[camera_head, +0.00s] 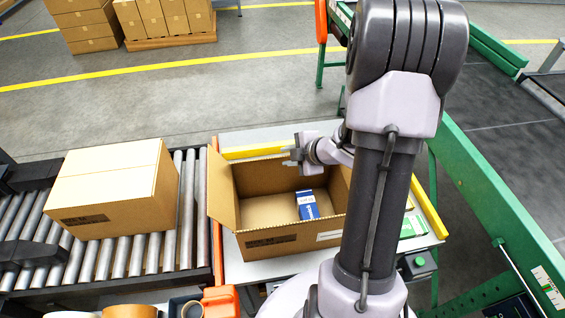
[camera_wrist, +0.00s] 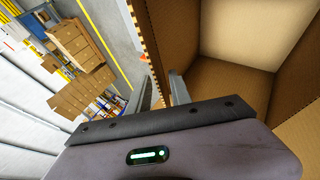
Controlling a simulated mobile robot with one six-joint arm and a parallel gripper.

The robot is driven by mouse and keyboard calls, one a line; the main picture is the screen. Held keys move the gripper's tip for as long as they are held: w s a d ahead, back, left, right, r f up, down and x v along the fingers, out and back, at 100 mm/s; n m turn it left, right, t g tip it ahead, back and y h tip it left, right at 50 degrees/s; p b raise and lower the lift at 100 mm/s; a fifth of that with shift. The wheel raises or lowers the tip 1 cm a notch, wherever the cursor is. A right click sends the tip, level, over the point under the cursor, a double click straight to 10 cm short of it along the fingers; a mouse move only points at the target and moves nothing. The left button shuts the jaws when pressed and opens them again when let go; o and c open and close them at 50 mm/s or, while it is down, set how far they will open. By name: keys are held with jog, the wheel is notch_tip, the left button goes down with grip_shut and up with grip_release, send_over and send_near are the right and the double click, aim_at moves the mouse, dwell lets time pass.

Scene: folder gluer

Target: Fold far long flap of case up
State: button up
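The case (camera_head: 272,240) is an open brown carton on the light work table. Its left flap (camera_head: 222,190) stands up and leans outward. A blue and white box (camera_head: 307,205) lies inside. My gripper (camera_head: 290,155) is at the case's far side, near the top of the far wall. In the wrist view, my gripper's fingers (camera_wrist: 163,88) are apart, with a corrugated cardboard edge (camera_wrist: 148,50) running down between them. I cannot tell whether that edge belongs to the far flap or the far wall. My arm hides the case's right end.
A closed carton (camera_head: 115,190) sits on the roller conveyor (camera_head: 190,220) at left. A yellow rail (camera_head: 255,152) runs behind the case. A green-framed conveyor (camera_head: 500,210) is at right.

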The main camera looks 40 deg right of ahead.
jog(key=x, duration=0.3)
jog(key=shift+a+b, duration=0.1)
jog(key=shift+b, duration=0.3)
grip_shut()
dwell(1.1)
